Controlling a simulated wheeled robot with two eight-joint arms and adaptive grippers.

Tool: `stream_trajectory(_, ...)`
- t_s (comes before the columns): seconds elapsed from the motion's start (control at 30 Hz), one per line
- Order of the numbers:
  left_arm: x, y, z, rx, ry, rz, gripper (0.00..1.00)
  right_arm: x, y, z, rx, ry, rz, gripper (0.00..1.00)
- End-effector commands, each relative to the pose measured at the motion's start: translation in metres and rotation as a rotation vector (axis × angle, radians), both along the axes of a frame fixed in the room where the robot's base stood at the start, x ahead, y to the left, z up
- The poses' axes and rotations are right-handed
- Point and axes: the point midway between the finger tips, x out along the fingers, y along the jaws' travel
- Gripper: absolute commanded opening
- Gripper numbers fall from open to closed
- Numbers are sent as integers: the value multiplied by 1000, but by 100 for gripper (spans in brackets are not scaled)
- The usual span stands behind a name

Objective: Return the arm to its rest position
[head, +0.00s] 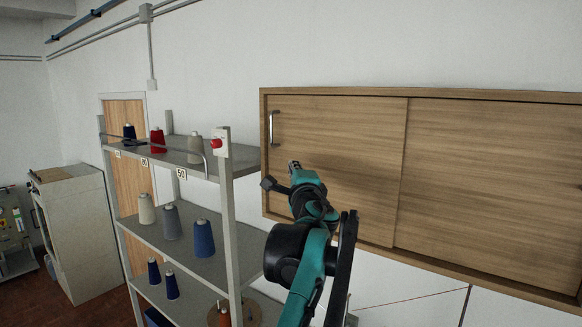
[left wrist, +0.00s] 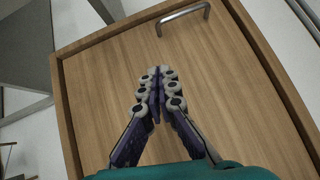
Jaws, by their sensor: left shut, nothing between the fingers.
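My left arm, teal and black, reaches up from the bottom of the head view. My left gripper (head: 294,168) is in front of the left sliding door (head: 355,160) of a wooden wall cabinet. In the left wrist view the gripper's fingers (left wrist: 158,72) are shut with nothing between them. The door's metal handle (left wrist: 183,17) is beyond the fingertips and apart from them; it also shows in the head view (head: 273,128). My right gripper is not in view.
A grey metal shelf rack (head: 228,190) with several thread cones stands left of my arm, with a red button (head: 216,143) on its post. The cabinet's right door (head: 490,180) is shut. A pale cabinet (head: 85,235) stands at the far left.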

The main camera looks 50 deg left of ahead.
Motion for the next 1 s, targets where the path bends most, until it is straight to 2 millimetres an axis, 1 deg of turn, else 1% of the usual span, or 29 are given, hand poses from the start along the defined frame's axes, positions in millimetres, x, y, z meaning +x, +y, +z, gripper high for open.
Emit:
stream_trajectory(0.1,-4,-7,-1,0,0,-1,0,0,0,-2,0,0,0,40)
stream_trajectory(0.37,-5,-9,-2,-2,-2,0,0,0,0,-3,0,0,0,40)
stream_trajectory(0.43,-5,-12,-13,-18,-14,-3,0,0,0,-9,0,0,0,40)
stream_trajectory(0.47,-5,-14,-21,-32,-23,-5,0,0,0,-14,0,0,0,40)
stream_trajectory(0.57,-6,-30,-71,-118,-79,-15,0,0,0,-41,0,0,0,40)
stream_trajectory(0.6,-7,-38,-99,-168,-109,-19,0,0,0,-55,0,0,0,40)
stream_trajectory(0.67,-8,-53,-145,-256,-155,-24,0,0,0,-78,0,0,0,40)
stream_trajectory(0.7,-9,-64,-177,-319,-184,-29,0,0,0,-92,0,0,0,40)
stream_trajectory(0.77,-11,-81,-223,-412,-220,-34,0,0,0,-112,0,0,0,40)
stream_trajectory(0.8,-12,-92,-253,-475,-240,-36,0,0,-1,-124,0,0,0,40)
stream_trajectory(0.87,-14,-110,-298,-569,-266,-39,0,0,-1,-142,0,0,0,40)
stream_trajectory(0.9,-15,-122,-328,-631,-280,-43,0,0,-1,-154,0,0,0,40)
stream_trajectory(0.97,-17,-142,-372,-724,-296,-46,0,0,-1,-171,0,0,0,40)
stream_trajectory(1.0,-19,-155,-401,-785,-304,-47,0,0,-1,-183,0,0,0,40)
